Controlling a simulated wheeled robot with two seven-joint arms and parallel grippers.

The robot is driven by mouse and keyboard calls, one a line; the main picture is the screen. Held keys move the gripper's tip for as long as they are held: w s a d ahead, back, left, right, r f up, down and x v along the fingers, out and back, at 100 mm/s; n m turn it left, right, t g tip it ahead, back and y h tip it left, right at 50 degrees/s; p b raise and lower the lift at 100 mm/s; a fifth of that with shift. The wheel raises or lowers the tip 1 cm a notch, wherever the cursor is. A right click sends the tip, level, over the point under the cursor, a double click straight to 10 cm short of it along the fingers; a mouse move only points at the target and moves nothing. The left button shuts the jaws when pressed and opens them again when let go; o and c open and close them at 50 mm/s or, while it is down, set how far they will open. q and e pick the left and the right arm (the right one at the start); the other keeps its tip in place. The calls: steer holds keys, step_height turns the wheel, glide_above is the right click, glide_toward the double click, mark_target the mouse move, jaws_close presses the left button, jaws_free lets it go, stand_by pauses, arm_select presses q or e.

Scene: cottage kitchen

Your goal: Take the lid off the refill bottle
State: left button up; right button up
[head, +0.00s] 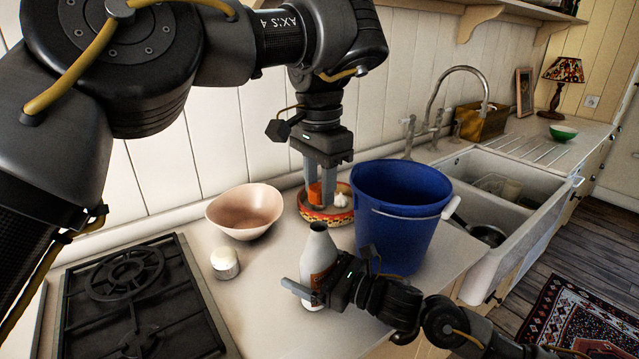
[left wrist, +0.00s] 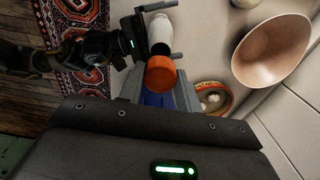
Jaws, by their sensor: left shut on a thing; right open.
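The refill bottle (head: 316,249) is pale with an orange-brown label and stands upright on the counter in the head view. Its neck is bare, with a dark opening. The orange lid (head: 315,192) is apart from the bottle, held between the fingers of my left gripper (head: 325,185), above and behind the bottle. The lid (left wrist: 161,72) and part of the bottle (left wrist: 159,29) also show in the left wrist view. My right gripper (head: 326,279) is open around the bottle's body, with its fingers on either side; whether they touch it is unclear.
A blue bucket (head: 397,225) stands close to the right of the bottle. A patterned dish (head: 318,216) with a white garlic-like bulb (head: 340,198) is behind. A pink bowl (head: 240,213), a small white jar (head: 225,265) and a hob (head: 135,310) are to the left. The sink (head: 520,185) is right.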

steer(key=b+v, duration=0.3)
steer(key=v, duration=0.8)
steer(key=shift+f, duration=0.15)
steer(key=shift+s+d+b, duration=0.25)
steer(key=shift+d+b, duration=0.1)
steer(key=shift+d, duration=0.1)
